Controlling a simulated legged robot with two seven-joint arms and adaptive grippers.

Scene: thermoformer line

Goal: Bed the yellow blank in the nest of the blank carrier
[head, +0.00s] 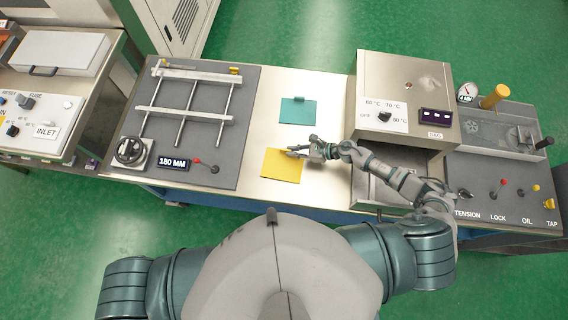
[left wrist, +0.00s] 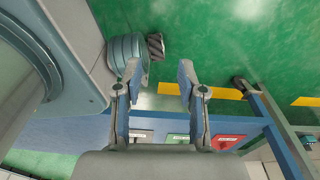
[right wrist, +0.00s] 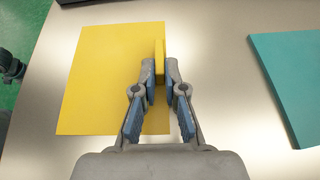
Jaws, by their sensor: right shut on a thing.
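The yellow blank (head: 281,166) lies flat on the pale table top, left of the oven box. The right wrist view shows the blank (right wrist: 105,85) with a small upright tab (right wrist: 159,62) near its right edge. My right gripper (right wrist: 161,75) is shut on this tab, and its fingertips also show at the blank's upper right in the head view (head: 298,151). My left gripper (left wrist: 157,75) is open and empty, facing the green floor. I cannot tell for certain which part is the blank carrier; a metal tray (head: 372,192) sits under the oven box, partly behind my right arm.
A teal blank (head: 297,111) lies behind the yellow one. A barred frame (head: 185,114) stands on the dark panel at left, with a 180 MM readout (head: 173,163). The oven box (head: 400,80) rises at right. Bare table surrounds the yellow blank.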

